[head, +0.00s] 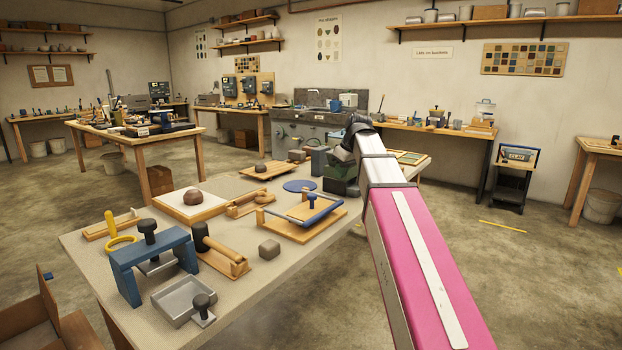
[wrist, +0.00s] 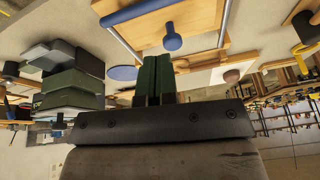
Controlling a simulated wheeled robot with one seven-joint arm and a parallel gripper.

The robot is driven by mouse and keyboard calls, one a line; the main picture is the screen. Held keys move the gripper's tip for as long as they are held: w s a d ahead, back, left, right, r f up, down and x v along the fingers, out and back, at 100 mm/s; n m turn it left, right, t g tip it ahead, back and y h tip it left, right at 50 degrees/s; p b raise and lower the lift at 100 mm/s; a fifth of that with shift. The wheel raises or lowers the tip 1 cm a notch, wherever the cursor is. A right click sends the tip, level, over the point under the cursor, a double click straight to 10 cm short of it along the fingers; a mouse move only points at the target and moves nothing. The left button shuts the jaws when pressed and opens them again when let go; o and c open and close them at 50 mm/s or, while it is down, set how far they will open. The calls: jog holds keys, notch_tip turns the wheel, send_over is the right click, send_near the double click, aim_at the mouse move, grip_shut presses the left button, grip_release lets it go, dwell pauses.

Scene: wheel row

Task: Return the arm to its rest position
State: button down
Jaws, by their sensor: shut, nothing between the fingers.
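My gripper (wrist: 154,60) shows in the wrist view as two green fingers side by side, shut with nothing between them. In that view it is over the worktable, near a blue disc (wrist: 122,73) and a wooden board with a blue knob (wrist: 172,41). In the head view my pink and white arm (head: 415,240) reaches forward from the lower right, past the table's right side, to a dark joint (head: 360,130). I cannot clearly make out the gripper in that view, as the arm covers part of that area.
Dark and green boxes (wrist: 72,90) stand near my gripper. Open floor (head: 530,290) lies to the right.

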jog(key=s+d+f+m+g+h, duration=0.1)
jog(key=s+d+f+m, duration=0.15)
jog(key=f, duration=0.85)
jog(key=s+d+f+m+h, duration=0.15)
jog(key=s+f, duration=0.25)
jog(key=f, duration=0.8)
jog(key=s+d+f+m, duration=0.1)
jog(key=s+f+m, duration=0.1)
jog(key=s+f, duration=0.5)
jog(key=s+d+f+m+g, duration=0.1)
jog(key=s+f+m, duration=0.1)
jog(key=s+f, duration=0.5)
notch_tip(320, 180, down, 5)
jog(key=shift+s+d+f+m+g+h, duration=0.1)
jog(key=shift+s+d+m+g+h, duration=0.2)
jog(key=shift+s+m+h, duration=0.1)
